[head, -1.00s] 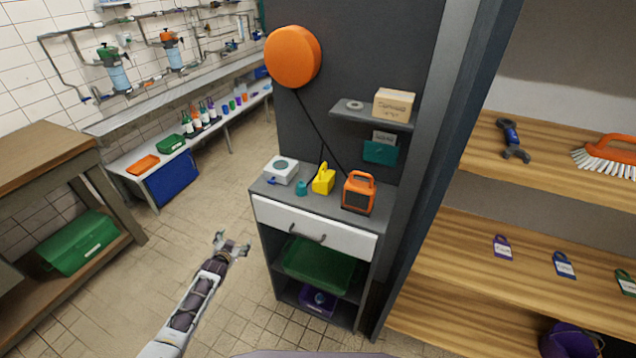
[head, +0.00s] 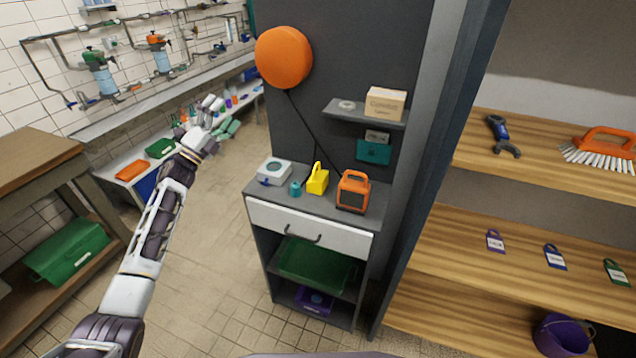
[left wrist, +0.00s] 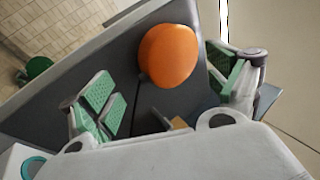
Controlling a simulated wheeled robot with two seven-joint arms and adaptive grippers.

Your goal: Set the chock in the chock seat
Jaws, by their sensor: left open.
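A yellow wedge-shaped piece with a handle (head: 317,181), which looks like the chock, stands on the grey cabinet top (head: 330,206). It stands between a small teal item (head: 295,189) and an orange box-shaped device with a handle (head: 353,192). I cannot tell which thing is the chock seat. My left gripper (head: 218,118) is open and empty, raised to the left of the cabinet and apart from the yellow piece. In the left wrist view its green-padded fingers (left wrist: 165,82) are spread, with the orange disc between them. My right gripper is not in view.
A white box (head: 274,170) stands at the cabinet top's left. A small shelf (head: 365,116) juts out above. Wooden shelves (head: 470,250) stand to the right.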

